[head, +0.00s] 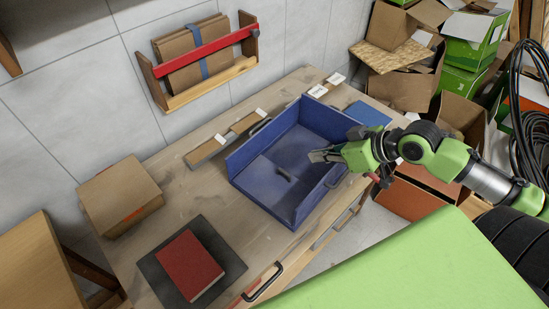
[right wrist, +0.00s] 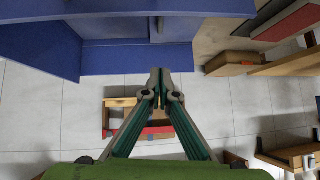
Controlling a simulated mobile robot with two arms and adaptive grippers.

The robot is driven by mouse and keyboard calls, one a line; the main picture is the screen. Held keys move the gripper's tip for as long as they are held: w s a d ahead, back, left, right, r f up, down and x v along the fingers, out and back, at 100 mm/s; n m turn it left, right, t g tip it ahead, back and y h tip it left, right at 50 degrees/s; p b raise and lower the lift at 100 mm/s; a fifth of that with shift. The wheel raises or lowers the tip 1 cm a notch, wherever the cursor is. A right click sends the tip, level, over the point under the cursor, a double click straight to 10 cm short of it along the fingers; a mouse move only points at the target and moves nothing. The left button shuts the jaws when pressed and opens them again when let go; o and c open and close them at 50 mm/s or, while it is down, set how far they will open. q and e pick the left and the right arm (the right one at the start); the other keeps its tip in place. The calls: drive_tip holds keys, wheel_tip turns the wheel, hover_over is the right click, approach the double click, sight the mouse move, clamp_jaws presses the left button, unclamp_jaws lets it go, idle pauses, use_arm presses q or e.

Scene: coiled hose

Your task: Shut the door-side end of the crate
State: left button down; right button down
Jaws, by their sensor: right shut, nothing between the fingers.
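The blue crate (head: 241,160) stands on the wooden workbench, with raised walls at the left and back. Its floor is empty apart from a small dark handle-like piece (head: 283,173). The near end looks low; I cannot tell whether a flap there is down or where the door side lies. My right gripper (head: 314,156) is shut and empty, over the right part of the crate in the head view. In the right wrist view its closed fingertips (right wrist: 160,74) appear at the blue crate's edge (right wrist: 120,60); contact is unclear. My left gripper is out of view.
A red book (head: 188,265) lies on a dark mat at the near left of the bench. A cardboard box (head: 120,193) sits at the left. Cartons (head: 405,75) and a coiled black hose (head: 535,140) are at right.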

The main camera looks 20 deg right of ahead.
drive_tip(key=w, duration=0.1)
drive_tip(key=p, duration=0.1)
hover_over(280, 169)
drive_tip(key=s+d, duration=0.2)
drive_tip(key=s, duration=0.1)
wheel_tip(280, 169, down, 6)
drive_tip(key=shift+w+f, duration=0.1)
drive_tip(key=shift+f, duration=0.15)
wheel_tip(280, 169, down, 3)
drive_tip(key=shift+r+p, duration=0.1)
drive_tip(key=shift+p, duration=0.4)
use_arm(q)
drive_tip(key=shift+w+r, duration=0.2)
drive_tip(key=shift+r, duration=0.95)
use_arm(e)
drive_tip(key=shift+a+f, duration=0.1)
drive_tip(key=shift+f, duration=0.6)
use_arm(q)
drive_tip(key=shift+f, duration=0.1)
use_arm(e)
drive_tip(key=shift+f, duration=0.15)
